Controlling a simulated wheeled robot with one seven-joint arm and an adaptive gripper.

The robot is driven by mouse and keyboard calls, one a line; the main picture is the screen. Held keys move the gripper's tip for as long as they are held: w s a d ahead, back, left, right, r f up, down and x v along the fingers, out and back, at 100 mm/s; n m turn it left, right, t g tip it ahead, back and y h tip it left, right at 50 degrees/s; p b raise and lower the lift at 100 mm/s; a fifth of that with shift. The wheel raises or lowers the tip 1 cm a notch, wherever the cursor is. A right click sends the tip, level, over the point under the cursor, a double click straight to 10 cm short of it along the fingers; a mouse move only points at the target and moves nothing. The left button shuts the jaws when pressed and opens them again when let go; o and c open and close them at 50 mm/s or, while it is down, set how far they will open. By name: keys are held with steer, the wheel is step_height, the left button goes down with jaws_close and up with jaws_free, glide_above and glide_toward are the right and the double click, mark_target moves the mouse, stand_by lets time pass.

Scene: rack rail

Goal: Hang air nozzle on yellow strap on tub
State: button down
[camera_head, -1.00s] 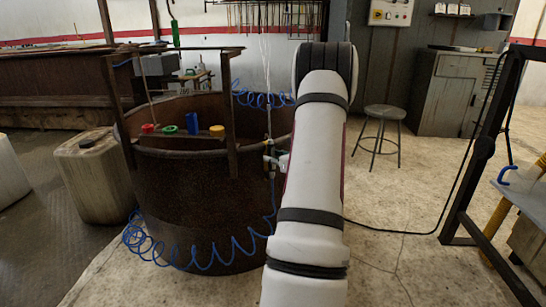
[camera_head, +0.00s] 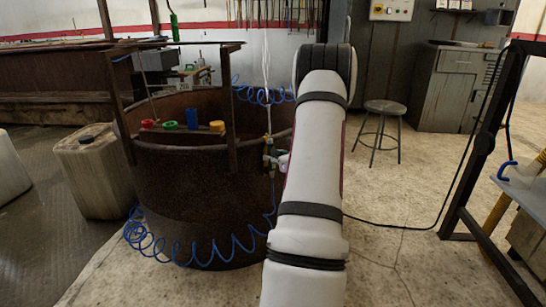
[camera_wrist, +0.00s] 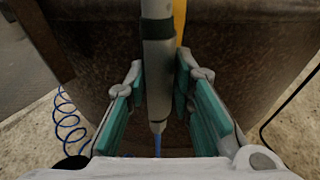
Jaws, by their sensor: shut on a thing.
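The air nozzle (camera_wrist: 158,70) is a grey, roughly upright cylinder with a dark band, between the green-padded fingers of my gripper (camera_wrist: 158,82) in the wrist view. My gripper is shut on it. A blue hose (camera_wrist: 157,145) leaves its lower end. The yellow strap (camera_wrist: 180,22) shows just behind and right of the nozzle, against the rusty tub wall. I cannot tell whether the nozzle touches the strap. In the head view the round brown tub (camera_head: 195,205) stands left of my arm. My arm hides most of the gripper there, at the tub's right side.
A blue coiled hose (camera_head: 195,245) hangs low around the tub's front. Small coloured items (camera_head: 185,125) stand at the tub's top. A dirty container (camera_head: 95,172) is at left, a stool (camera_head: 382,108) at right.

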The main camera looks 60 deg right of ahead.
steer(key=shift+s+f, duration=0.1)
steer(key=shift+f, duration=0.15)
steer(key=c, duration=1.3)
jaws_free()
steer(key=v, duration=1.2)
